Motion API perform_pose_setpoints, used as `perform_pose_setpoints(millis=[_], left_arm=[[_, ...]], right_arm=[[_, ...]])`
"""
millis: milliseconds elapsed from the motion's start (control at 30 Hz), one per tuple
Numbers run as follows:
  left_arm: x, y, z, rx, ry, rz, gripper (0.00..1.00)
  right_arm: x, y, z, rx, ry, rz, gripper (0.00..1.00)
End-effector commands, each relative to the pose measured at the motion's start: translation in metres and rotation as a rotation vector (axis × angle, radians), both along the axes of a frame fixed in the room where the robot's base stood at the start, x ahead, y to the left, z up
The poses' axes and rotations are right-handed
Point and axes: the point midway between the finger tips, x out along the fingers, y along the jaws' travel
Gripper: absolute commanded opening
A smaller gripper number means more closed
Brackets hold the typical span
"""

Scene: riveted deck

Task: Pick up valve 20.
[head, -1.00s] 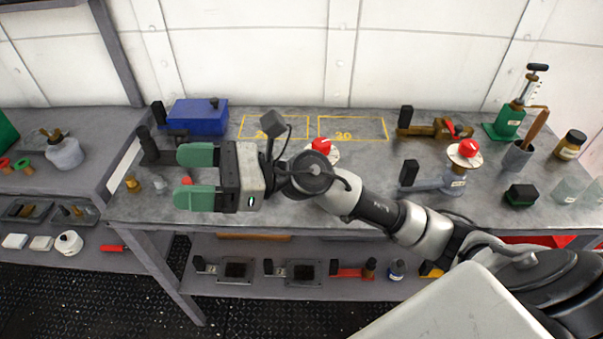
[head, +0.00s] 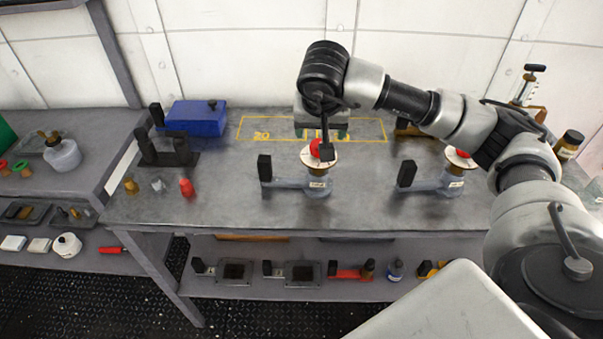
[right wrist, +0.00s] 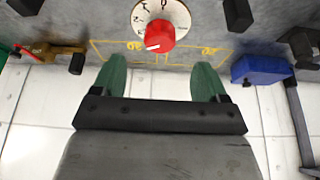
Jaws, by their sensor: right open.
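A grey valve (head: 297,187) with a white dial, red knob and black upright end block stands on the bench. A similar grey valve (head: 435,183) stands to its right, partly behind my arm. Their small labels are too blurred to read, so I cannot tell which is valve 20. My right gripper (head: 322,134) is open, just behind the middle valve's dial, its green fingers spread. In the right wrist view a white dial with a red knob (right wrist: 160,36) lies just beyond and between the fingertips (right wrist: 162,66). Nothing is held. My left gripper is out of view.
A yellow outline marked 20 (head: 262,135) lies on the bench (head: 225,207); the second outline is partly hidden. A blue box (head: 197,118) and black fixture (head: 170,150) stand left. The bench's front middle is clear.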

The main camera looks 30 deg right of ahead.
Motion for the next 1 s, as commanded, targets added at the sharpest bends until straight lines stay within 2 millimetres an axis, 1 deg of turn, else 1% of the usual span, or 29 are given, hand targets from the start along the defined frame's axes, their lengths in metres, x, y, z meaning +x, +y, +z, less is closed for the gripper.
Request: perform_pose_setpoints(millis=[33,100,267,433,500,600,867,1000], left_arm=[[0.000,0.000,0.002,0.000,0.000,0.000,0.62],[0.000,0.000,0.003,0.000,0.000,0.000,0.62],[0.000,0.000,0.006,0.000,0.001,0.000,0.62],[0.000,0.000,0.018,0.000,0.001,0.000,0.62],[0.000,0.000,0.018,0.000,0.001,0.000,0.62],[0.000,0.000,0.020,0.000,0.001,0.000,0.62],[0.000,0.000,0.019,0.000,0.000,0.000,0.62],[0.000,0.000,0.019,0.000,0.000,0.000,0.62]], right_arm=[[0.002,-0.002,-0.006,0.000,0.004,-0.001,0.74],[0.005,-0.003,-0.013,0.001,0.001,-0.001,0.74],[0.008,-0.005,-0.023,0.002,0.002,0.000,0.74],[0.016,-0.012,-0.045,0.003,0.006,0.000,0.74],[0.019,-0.013,-0.055,0.003,0.003,0.000,0.74],[0.022,-0.015,-0.064,0.003,0.001,0.001,0.74],[0.023,-0.016,-0.067,0.004,-0.001,0.002,0.74],[0.023,-0.016,-0.067,0.004,-0.001,0.002,0.53]])
